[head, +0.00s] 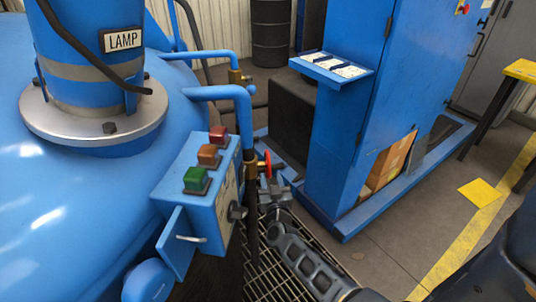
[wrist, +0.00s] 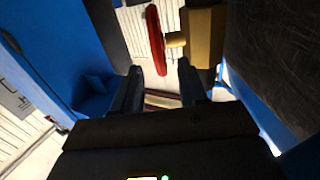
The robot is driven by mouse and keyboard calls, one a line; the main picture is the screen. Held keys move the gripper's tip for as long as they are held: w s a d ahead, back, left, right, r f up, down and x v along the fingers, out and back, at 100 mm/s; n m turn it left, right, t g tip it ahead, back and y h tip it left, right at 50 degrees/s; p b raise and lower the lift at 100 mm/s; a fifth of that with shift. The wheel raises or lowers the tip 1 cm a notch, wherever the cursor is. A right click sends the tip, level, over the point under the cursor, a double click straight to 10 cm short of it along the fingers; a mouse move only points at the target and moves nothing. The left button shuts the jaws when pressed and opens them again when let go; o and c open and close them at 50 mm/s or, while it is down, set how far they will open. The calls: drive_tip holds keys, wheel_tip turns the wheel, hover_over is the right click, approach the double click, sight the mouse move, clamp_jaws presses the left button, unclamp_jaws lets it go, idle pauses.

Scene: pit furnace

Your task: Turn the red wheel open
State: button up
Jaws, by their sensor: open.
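The red wheel (head: 267,164) sits on a brass valve on the blue pipe, just right of the control box. In the wrist view the red wheel (wrist: 155,40) shows edge-on, with its brass stem and body (wrist: 201,36) to its right. My gripper (head: 277,187) is close below and right of the wheel in the head view. In the wrist view my gripper (wrist: 158,78) is open and empty. The wheel's lower edge lies in line with the gap between the fingers. I see no clear contact. The wheel is partly hidden in the head view.
A blue control box (head: 208,190) with green, orange and red buttons stands left of my gripper. A tall blue cabinet (head: 350,110) with a small shelf (head: 331,68) stands to the right. A floor grating (head: 290,265) lies below my arm.

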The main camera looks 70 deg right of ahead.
sight(268, 163)
drive_tip(key=shift+b+x, duration=0.9)
drive_tip(key=shift+x, duration=3.05)
clamp_jaws()
